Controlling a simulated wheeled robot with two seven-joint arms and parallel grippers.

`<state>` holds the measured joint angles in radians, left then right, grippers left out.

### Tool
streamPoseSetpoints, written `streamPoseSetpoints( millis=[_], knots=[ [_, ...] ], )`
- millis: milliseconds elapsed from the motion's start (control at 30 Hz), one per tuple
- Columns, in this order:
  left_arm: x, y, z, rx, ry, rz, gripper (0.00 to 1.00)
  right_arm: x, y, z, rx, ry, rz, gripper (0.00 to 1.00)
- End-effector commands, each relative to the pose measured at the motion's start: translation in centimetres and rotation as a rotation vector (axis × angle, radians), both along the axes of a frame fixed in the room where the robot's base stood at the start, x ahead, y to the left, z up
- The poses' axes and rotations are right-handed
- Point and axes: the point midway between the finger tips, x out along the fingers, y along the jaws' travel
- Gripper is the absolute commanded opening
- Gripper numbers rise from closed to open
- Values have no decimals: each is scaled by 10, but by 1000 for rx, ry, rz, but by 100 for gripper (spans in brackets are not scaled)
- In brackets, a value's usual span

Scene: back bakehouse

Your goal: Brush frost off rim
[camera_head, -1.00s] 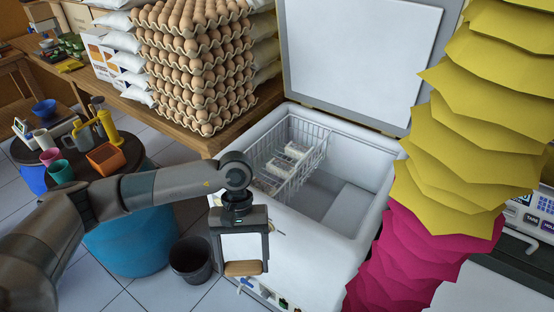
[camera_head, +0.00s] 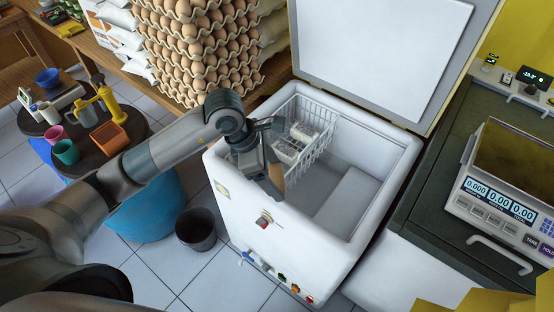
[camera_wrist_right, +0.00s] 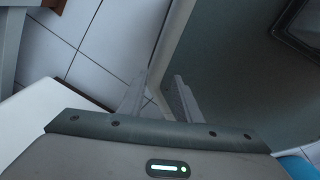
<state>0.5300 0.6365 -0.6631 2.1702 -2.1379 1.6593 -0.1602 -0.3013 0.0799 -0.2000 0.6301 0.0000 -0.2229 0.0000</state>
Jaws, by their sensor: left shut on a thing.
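The white chest freezer (camera_head: 268,212) stands with its lid (camera_head: 380,45) raised. Its near rim (camera_head: 300,213) is pale, and I cannot make out frost on it. My left gripper (camera_head: 268,178) is over the freezer's near left rim, shut on a brush with a brown wooden part (camera_head: 276,180). The brush is tilted and partly hidden by the fingers; whether it touches the rim I cannot tell. In the right wrist view my right gripper (camera_wrist_right: 158,88) has its fingers apart, with nothing between them, above the floor.
A wire basket (camera_head: 322,143) with white packs hangs inside the freezer. Egg trays (camera_head: 200,60) stack behind. A dark bin (camera_head: 196,229) stands left. A scale (camera_head: 500,190) sits on the dark counter (camera_head: 425,190) at right. Yellow sheets (camera_head: 480,298) show at the bottom right.

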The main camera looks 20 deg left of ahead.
Motion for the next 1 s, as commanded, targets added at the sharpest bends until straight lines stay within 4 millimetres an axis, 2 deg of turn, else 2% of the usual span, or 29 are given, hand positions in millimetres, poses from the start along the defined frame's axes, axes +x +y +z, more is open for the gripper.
streamPoseSetpoints(
  millis=[567, 767, 1000],
  knots=[
    [1, 1, 1, 0, 2, 40, 56, -3, -1, 0, -1, 4, 0, 31],
    [1, 1, -8, 0, 2, 40, 56, 1, 1, -5, 1, -6, 0, 31],
    [1, 0, -29, 0, 3, 39, 56, 11, 5, -15, 9, -30, 1, 31]
  ],
)
